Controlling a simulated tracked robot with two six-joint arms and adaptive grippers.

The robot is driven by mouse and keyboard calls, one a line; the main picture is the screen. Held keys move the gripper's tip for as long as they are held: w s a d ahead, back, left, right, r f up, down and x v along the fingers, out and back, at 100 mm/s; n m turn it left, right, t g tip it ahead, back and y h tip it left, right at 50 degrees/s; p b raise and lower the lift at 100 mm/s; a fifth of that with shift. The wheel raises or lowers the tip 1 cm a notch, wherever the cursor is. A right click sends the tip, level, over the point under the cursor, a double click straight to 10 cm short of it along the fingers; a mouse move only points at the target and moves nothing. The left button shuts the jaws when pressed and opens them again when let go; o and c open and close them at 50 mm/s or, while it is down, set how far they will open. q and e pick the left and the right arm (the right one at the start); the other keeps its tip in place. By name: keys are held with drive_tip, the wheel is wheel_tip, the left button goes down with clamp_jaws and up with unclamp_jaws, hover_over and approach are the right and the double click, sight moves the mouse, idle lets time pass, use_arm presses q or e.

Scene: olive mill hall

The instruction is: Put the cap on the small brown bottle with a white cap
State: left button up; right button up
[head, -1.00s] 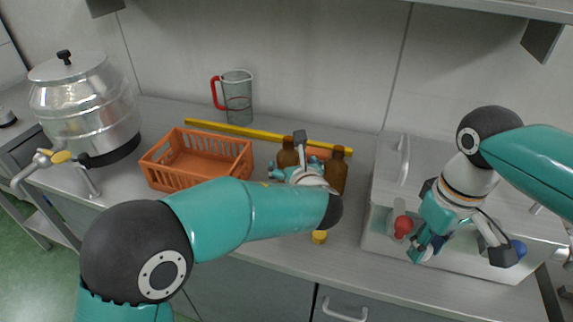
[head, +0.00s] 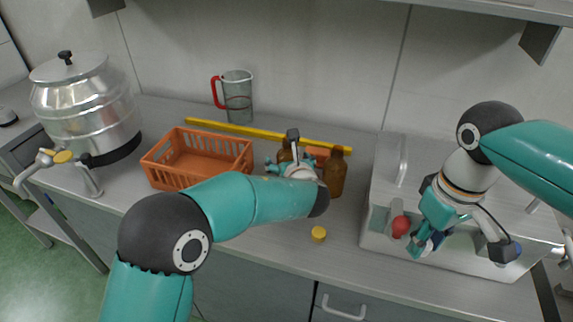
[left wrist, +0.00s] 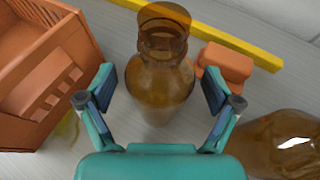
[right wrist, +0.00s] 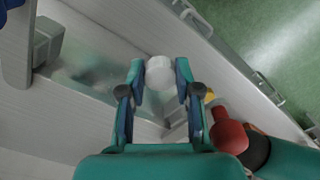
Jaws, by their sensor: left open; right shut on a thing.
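A brown glass bottle (left wrist: 160,95) stands upright and uncapped between the open fingers of my left gripper (left wrist: 155,92); no clear contact shows. In the head view this bottle (head: 285,154) is partly hidden by my left gripper (head: 284,168). My right gripper (right wrist: 160,80) is shut on a round white cap (right wrist: 159,73).
A second brown bottle (head: 336,174) stands close right of my left gripper. A yellow cap (head: 318,234) lies in front. An orange crate (head: 197,158), yellow bar (head: 262,131) and orange block (left wrist: 226,63) are near. The pale grey box (head: 440,185) has a red knob (head: 400,227).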

sight(289, 153)
use_arm(q)
drive_tip(key=c, duration=1.6)
drive_tip(key=shift+r, duration=0.2)
